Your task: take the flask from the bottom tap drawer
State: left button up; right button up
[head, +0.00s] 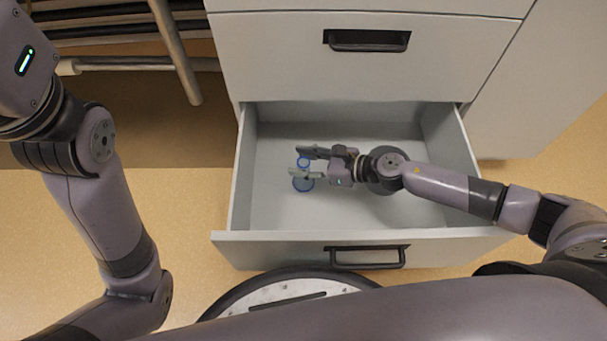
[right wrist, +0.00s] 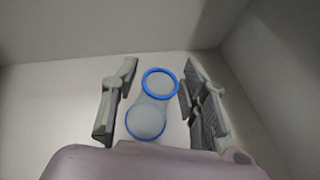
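The bottom drawer (head: 375,214) is pulled open in the head view. A small clear flask with blue rims (head: 303,184) stands inside it, left of the middle. In the right wrist view the flask (right wrist: 149,115) shows a blue ring at its neck and a bluish round body. My right gripper (head: 308,163) reaches into the drawer and is open, its fingers (right wrist: 158,105) on either side of the flask's neck. A gap shows between the flask and the left finger; the right finger is close to the ring, and contact cannot be told. My left gripper is out of view.
A closed drawer with a dark handle (head: 367,41) is above. The rest of the open drawer's floor is bare.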

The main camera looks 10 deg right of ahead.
grip_shut()
dwell(0.3)
